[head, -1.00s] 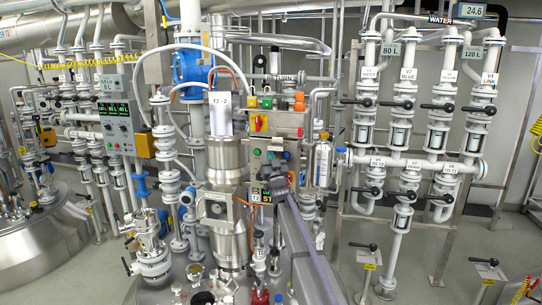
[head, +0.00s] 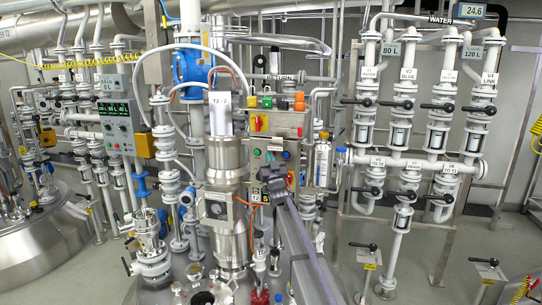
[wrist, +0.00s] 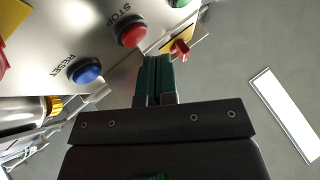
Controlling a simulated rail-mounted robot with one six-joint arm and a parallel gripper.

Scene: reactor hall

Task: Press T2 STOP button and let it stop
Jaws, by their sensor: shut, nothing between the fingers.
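The red STOP button (wrist: 131,32) is in the wrist view, in its metal panel (wrist: 105,45) beside its printed label. The panel (head: 275,130) also shows near the middle of the head view. My gripper (wrist: 155,60) is shut and empty, its green fingertips just below and right of the STOP button in the picture. They do not cover the button; whether they touch the panel I cannot tell. In the head view my gripper (head: 275,172) is small and dark, at the panel's lower part.
A blue RESET button (wrist: 84,71) lies left of the STOP button, and a green button (wrist: 180,2) lies to its right. A red switch on a yellow plate (wrist: 180,47) is close to the right of my fingertips. A steel column (head: 228,165) stands left of the panel.

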